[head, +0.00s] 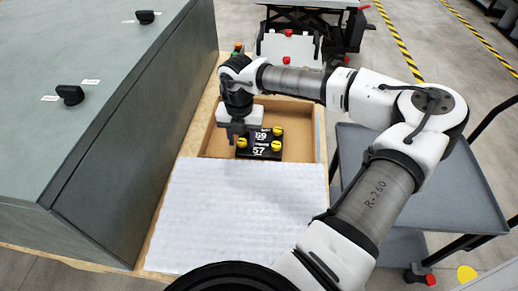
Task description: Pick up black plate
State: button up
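Black plates (261,145) with white numbers 69 and 57 and several yellow knobs lie in an open cardboard box (305,117). They sit close together, so I cannot tell whether they are stacked or side by side. My gripper (235,138) points down at the left edge of the plates, over the box. The gripper partly covers the plates' left side. Its fingers are small and dark here, and I cannot tell whether they are open, shut, or touching a plate.
A white textured sheet (235,215) lies in front of the box. A large grey cabinet (100,110) with black knobs stands close on the left. A grey cart (420,175) stands on the right. Another wheeled cart (318,25) is behind the box.

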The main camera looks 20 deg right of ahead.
grip_shut()
jog(key=shift+r, duration=0.15)
